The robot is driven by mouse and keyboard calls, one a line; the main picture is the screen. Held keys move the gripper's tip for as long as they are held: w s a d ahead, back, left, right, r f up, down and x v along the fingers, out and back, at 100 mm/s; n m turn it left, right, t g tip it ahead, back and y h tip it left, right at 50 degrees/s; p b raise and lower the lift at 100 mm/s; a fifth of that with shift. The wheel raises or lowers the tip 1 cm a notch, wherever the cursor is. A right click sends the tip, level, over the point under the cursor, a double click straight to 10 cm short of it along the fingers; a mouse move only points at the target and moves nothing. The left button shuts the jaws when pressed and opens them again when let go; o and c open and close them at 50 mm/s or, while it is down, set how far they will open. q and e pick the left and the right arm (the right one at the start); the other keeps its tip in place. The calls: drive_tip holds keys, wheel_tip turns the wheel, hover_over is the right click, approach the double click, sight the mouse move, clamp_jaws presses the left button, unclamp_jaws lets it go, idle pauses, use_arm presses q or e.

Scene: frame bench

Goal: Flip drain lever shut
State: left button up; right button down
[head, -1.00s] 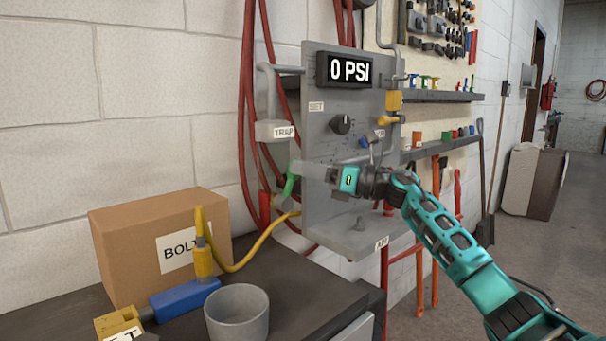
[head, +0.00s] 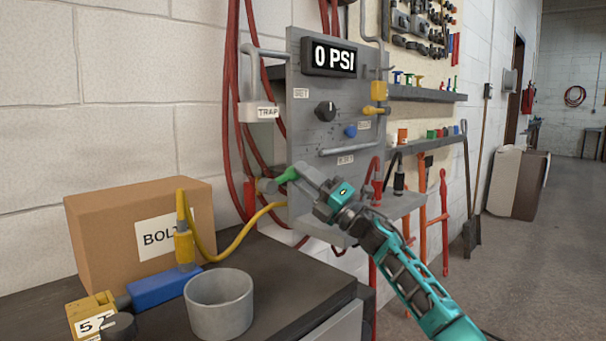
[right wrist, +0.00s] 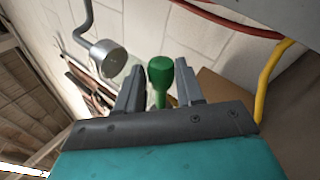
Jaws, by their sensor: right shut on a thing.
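The drain lever has a green handle (head: 288,174) at the lower left edge of the grey panel (head: 299,118), below the grey trap (head: 257,112) labelled TRAP. In the head view the handle slants up slightly to the right. My right gripper (head: 304,174) reaches it from the right and is shut on it. In the right wrist view the green handle (right wrist: 160,72) stands between the two fingers (right wrist: 160,90), and the trap's round end (right wrist: 108,58) is to its left. The lever's pivot is hard to make out. My left gripper is not in view.
A gauge (head: 333,56) reads 0 PSI. Red hoses (head: 232,100) hang behind the panel, and a yellow hose (head: 240,224) runs below the lever. A cardboard box (head: 110,243) and a grey cup (head: 218,308) stand on the dark bench (head: 290,277).

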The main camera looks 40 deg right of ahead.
drive_tip(key=shift+a+f+m+t+h, duration=0.1)
drive_tip(key=shift+f+m+t+h, duration=0.1)
drive_tip(key=shift+f+m+h, duration=0.35)
drive_tip(key=shift+a+f+m+t+h, duration=0.15)
drive_tip(key=shift+m+h, duration=0.25)
drive_tip(key=shift+m, duration=0.45)
drive_tip(key=shift+d+f+m+t+h, duration=0.1)
drive_tip(key=shift+f+m+t+h, duration=0.15)
drive_tip(key=shift+f+m+h, duration=0.35)
drive_tip(key=shift+r, duration=0.1)
drive_tip(key=c, duration=1.1)
unclamp_jaws()
drive_tip(key=shift+c, duration=0.2)
drive_tip(key=o, duration=0.4)
drive_tip(key=shift+r+m, duration=0.1)
drive_tip(key=shift+m, duration=0.2)
drive_tip(key=shift+r, duration=0.1)
drive_tip(key=v, duration=1.3)
drive_tip(key=shift+w, duration=0.1)
